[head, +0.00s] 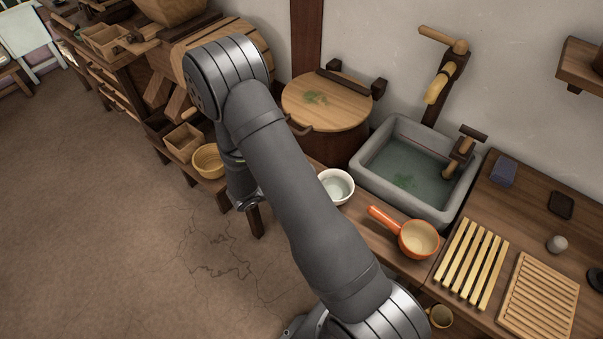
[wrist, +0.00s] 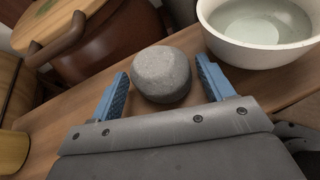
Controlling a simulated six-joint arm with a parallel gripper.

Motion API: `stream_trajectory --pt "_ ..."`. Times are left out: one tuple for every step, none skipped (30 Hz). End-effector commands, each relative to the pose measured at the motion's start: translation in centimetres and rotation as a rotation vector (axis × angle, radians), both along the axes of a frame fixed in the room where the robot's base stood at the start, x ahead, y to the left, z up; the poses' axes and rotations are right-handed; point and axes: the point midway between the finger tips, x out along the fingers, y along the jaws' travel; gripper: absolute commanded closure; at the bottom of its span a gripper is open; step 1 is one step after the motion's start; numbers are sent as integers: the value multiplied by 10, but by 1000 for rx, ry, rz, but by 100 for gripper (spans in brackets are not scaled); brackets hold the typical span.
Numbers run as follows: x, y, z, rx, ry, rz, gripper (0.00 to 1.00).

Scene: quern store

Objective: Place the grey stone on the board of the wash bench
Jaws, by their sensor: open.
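The grey stone (wrist: 161,74) is a rounded, flat-topped lump on the wooden bench top in the wrist view, just left of the white bowl. My gripper (wrist: 163,72) is open, with one blue finger on each side of the stone and a gap showing at each side. In the head view my arm hides the stone, and the fingers cannot be made out. A ribbed wooden board (head: 540,297) lies on the bench at the lower right of the head view, with its top bare. A slatted wooden rack (head: 472,262) lies left of it.
The white bowl (head: 336,187) of water is close right of my gripper in the wrist view (wrist: 262,52). An orange pan (head: 418,239) and a stone sink (head: 425,201) lie towards the board. A lidded tub (head: 325,103) stands behind.

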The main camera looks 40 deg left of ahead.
Motion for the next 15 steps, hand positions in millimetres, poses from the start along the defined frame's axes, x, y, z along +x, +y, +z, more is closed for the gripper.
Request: stream_trajectory --pt "-7 3 3 1 -1 6 26" --pt "-12 4 5 0 -1 6 26" --pt "-19 5 7 1 0 6 26" --pt "-24 6 10 1 0 7 26" --pt "-30 7 12 3 0 7 26" --pt "-38 9 16 3 -1 7 26" --pt "-43 10 18 3 -1 6 26" --pt "-49 11 20 2 -1 8 26" --pt "-56 12 24 3 0 7 26" --pt "-62 14 26 2 0 8 26" --pt "-67 14 28 2 0 6 26" --pt "-73 16 31 2 -1 7 26" --pt "-78 16 32 2 -1 6 26" --pt "-82 17 34 2 -1 5 26" --pt "-87 18 36 2 -1 6 26"
